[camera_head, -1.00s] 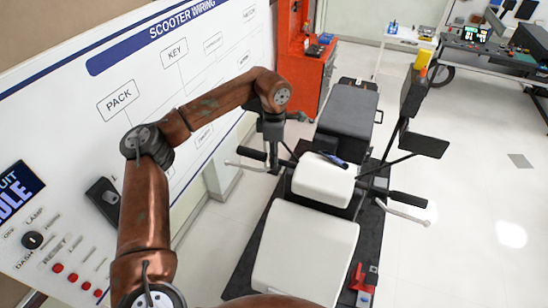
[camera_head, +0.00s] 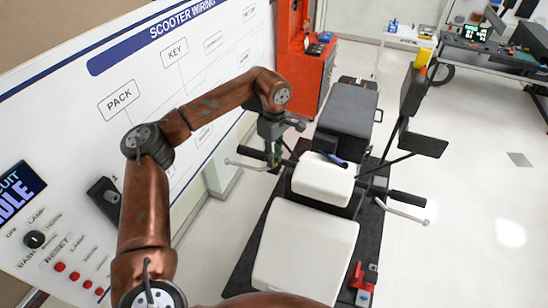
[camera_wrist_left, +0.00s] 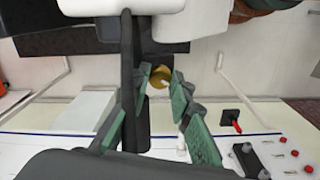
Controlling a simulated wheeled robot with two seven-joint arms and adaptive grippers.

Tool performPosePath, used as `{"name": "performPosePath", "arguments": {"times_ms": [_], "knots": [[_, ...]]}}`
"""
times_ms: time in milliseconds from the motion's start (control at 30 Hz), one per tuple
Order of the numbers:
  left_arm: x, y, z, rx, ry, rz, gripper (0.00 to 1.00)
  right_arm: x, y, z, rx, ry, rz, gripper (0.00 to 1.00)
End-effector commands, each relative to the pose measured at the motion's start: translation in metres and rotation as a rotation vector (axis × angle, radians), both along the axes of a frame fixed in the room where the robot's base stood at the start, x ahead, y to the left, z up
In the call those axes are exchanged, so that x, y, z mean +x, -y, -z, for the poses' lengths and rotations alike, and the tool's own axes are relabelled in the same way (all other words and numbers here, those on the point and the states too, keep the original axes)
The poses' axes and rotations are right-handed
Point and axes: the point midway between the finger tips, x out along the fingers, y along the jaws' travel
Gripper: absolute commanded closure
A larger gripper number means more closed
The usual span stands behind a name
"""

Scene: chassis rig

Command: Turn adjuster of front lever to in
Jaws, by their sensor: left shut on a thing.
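The scooter has a handlebar with a dark left grip (camera_head: 251,153) and a pale lever (camera_head: 243,166) beside it. A matching right grip (camera_head: 408,199) and lever (camera_head: 405,212) stick out on the other side. My left gripper (camera_head: 275,163) points down at the inner end of the left grip. In the left wrist view its green-padded fingers (camera_wrist_left: 161,80) are closed around a small round brass-coloured piece (camera_wrist_left: 160,77), seemingly the adjuster. Its marking and setting cannot be read. The fingers and the dark bar hide part of the contact. My right gripper is out of view.
The white scooter body (camera_head: 306,255) stands on a dark mat. A wiring board (camera_head: 75,150) with switches and red buttons lines the left. A red cabinet (camera_head: 307,75) stands behind. Mirrors (camera_head: 424,144) rise at the right. Open floor lies further right.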

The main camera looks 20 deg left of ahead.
Motion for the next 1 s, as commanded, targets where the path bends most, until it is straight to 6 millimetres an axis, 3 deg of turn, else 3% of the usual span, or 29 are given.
{"name": "performPosePath", "arguments": {"times_ms": [400, 433, 667, 1000], "knots": [[0.0006, 0.0010, -0.0015, -0.003, 0.003, 0.008, 1.00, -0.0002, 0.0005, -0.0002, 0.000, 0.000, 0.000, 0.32], [0.0006, 0.0010, -0.0015, -0.003, 0.003, 0.008, 0.79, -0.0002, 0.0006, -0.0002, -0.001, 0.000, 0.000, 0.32], [0.0003, 0.0007, -0.0008, -0.001, 0.002, 0.007, 0.63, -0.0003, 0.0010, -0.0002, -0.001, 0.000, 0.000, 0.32], [0.0003, 0.0003, -0.0038, 0.000, 0.001, 0.006, 0.63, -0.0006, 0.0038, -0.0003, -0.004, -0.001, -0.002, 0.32]]}}
